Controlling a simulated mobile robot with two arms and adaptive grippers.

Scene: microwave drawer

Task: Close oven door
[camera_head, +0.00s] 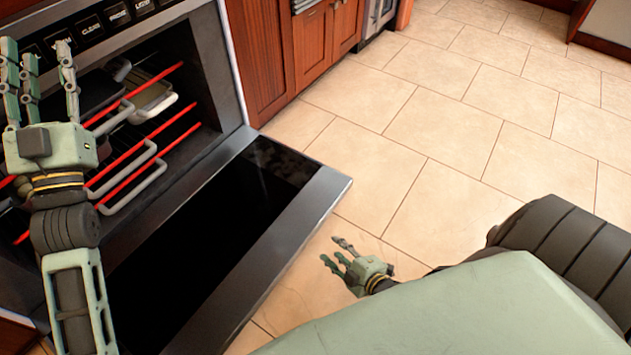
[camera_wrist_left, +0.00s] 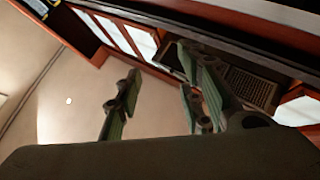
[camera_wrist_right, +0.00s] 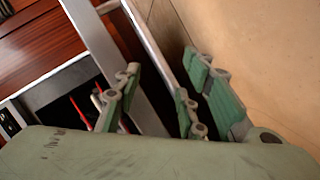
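The oven door (camera_head: 215,235) is folded down and open in the head view, its dark glass facing up and its metal edge toward the right. The oven cavity (camera_head: 180,75) behind it holds racks with red bars. My left gripper (camera_head: 38,65) is up at the left in front of the oven opening, its fingers spread and empty. My right gripper (camera_head: 340,255) is low, just right of the door's outer edge, with fingers apart and nothing between them. In the right wrist view, the door (camera_wrist_right: 150,60) shows beyond the right gripper's open fingers (camera_wrist_right: 165,95).
The oven's control panel (camera_head: 105,20) runs above the cavity. Wooden cabinets (camera_head: 265,55) stand just right of the oven. The tiled floor (camera_head: 440,130) to the right is clear. A light-coloured unit (camera_head: 608,25) stands at the far right.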

